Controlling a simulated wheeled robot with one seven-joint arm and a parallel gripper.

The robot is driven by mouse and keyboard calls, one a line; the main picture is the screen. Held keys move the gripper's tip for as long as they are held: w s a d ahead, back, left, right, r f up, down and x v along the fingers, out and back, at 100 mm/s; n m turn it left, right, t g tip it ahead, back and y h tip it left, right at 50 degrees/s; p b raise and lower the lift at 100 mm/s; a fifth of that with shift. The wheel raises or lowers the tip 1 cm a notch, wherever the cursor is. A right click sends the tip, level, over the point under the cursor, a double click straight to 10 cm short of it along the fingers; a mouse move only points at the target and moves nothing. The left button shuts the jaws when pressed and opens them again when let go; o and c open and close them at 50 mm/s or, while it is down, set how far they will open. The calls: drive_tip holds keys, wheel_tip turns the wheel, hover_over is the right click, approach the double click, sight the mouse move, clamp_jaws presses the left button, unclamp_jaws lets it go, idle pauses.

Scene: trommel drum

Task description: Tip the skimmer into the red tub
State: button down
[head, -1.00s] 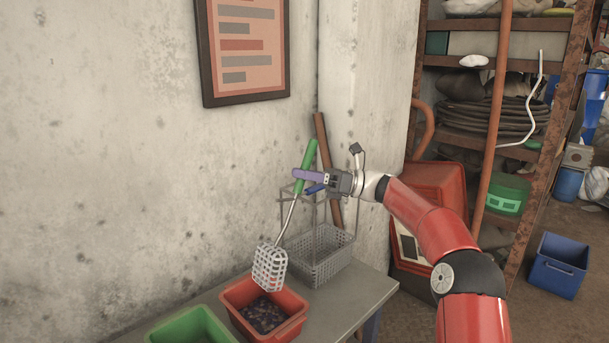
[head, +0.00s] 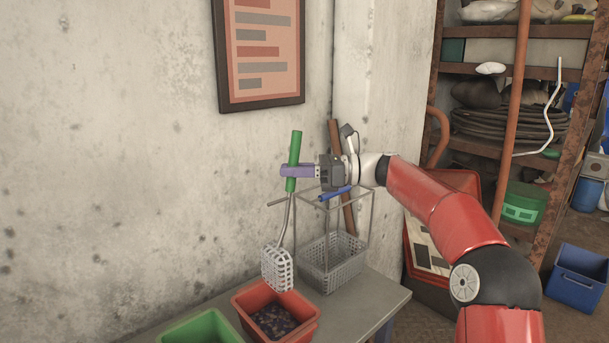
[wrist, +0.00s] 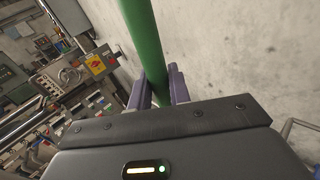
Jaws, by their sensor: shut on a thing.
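My gripper (head: 297,171) is shut on the green handle of the skimmer (head: 278,269). The wrist view shows the green handle (wrist: 148,50) between the two purple fingers. The skimmer hangs nearly upright, its grey mesh basket at the bottom. In the head view the basket appears just above the back part of the red tub (head: 308,329). I cannot see clearly what the basket holds. The red tub stands on the bench and has small dark bits in it.
A green tub (head: 203,326) stands left of the red tub on the grey bench (head: 378,305). A grey wire basket (head: 335,270) with a tall frame stands behind to the right, below my gripper. The concrete wall is close behind.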

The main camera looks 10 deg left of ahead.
sight(281, 200)
drive_tip(key=shift+n+h, duration=0.5)
drive_tip(key=shift+h, duration=0.1)
drive_tip(key=shift+s+a+r, duration=1.15)
drive_tip(key=shift+s+a, duration=0.05)
drive_tip(key=shift+s, duration=0.2)
drive_tip(key=s+a+n+t+h, duration=0.4)
drive_tip(key=s+a+h, duration=0.2)
drive_tip(key=s+a, duration=0.9)
drive_tip(key=s+a+f+n+t+h, duration=0.3)
drive_tip(key=s+a+f+h, duration=0.1)
drive_tip(key=s+f, duration=0.4)
drive_tip(key=shift+s+a+f+t, duration=0.3)
drive_tip(key=shift+a+f+t, duration=0.15)
drive_tip(key=shift+a, duration=0.2)
drive_tip(key=v, duration=0.6)
drive_tip(key=shift+s+d+f, duration=0.2)
drive_tip(key=shift+s+d, duration=0.15)
drive_tip(key=shift+s, duration=0.05)
